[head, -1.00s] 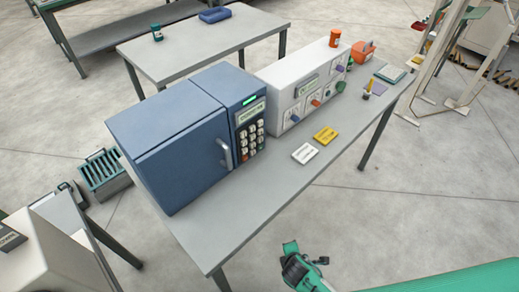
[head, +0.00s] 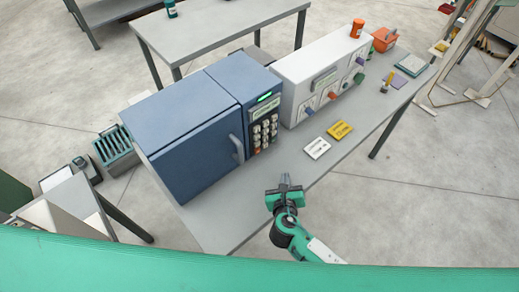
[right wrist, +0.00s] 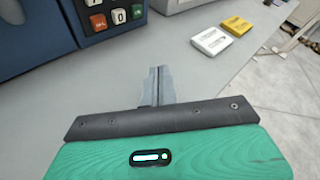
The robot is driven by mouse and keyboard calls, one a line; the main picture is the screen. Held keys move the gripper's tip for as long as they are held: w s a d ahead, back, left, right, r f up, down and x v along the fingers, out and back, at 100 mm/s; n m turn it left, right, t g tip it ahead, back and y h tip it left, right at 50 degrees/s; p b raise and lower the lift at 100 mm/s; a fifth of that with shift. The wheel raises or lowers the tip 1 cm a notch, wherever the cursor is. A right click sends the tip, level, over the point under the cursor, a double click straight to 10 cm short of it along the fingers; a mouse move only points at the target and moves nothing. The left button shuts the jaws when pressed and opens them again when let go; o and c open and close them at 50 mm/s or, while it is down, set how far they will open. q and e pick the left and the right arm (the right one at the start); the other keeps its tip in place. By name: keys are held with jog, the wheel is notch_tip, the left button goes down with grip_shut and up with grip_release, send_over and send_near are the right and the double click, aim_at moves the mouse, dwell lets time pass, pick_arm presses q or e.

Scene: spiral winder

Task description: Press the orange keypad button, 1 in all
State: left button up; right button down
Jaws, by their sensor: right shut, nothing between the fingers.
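The blue cabinet (head: 190,140) has a keypad (head: 264,132) on its front panel. The orange keypad button (right wrist: 98,22) is in the bottom row, left of a white "0" key (right wrist: 119,16) and a green key (right wrist: 138,12). In the head view the orange button (head: 257,151) is small, at the keypad's lower left. My right gripper (head: 286,181) is over the table's front edge, in front of and below the keypad, apart from it. Its fingers (right wrist: 160,75) are shut and empty. My left gripper is not in view.
A white machine (head: 320,80) with coloured knobs stands right of the cabinet. A white card (head: 317,148) and a yellow card (head: 339,130) lie on the grey table (head: 225,215). The tabletop between my right gripper and the keypad is clear.

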aim_at(257, 150)
jog(key=shift+w+a+n+t, duration=0.3)
jog(key=shift+a+n, duration=0.2)
jog(key=shift+n, duration=0.5)
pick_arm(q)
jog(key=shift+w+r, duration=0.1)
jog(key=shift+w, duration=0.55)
pick_arm(e)
jog(key=shift+s+y, duration=0.1)
jog(key=shift+y, duration=0.3)
jog(key=shift+a, duration=0.1)
jog(key=shift+w+a+f+b, duration=0.1)
jog(key=shift+w+a+b, duration=0.25)
jog(key=shift+w, duration=0.1)
jog(key=w+a+b, duration=0.2)
jog(key=w+a, duration=0.2)
jog(key=shift+w+a, duration=0.3)
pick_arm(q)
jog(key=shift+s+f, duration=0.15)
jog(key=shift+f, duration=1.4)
pick_arm(e)
jog(key=shift+w+a, duration=0.4)
jog(key=shift+a, duration=0.05)
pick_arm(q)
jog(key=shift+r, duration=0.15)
pick_arm(e)
jog(key=shift+w+a, duration=0.1)
